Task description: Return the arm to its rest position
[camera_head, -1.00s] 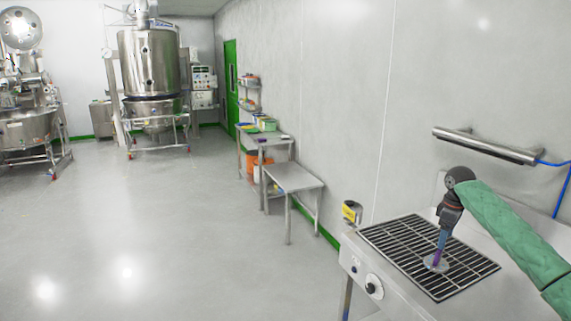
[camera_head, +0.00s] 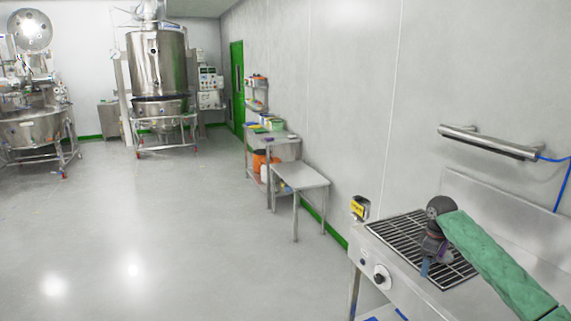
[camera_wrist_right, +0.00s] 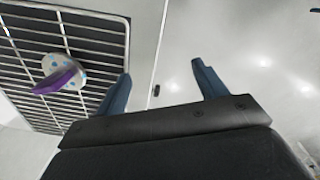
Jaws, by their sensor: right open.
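My right arm, in a green sleeve (camera_head: 497,265), reaches in from the lower right of the head view over the steel unit with the black grate. My left gripper is not in view.
The grate (camera_head: 392,229) tops a steel unit with a knob (camera_head: 381,277). A yellow-labelled item (camera_head: 359,208) stands at its far corner. A steel bar (camera_head: 488,140) is on the wall above. A low steel table (camera_head: 300,177) stands farther back. The floor at left is clear.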

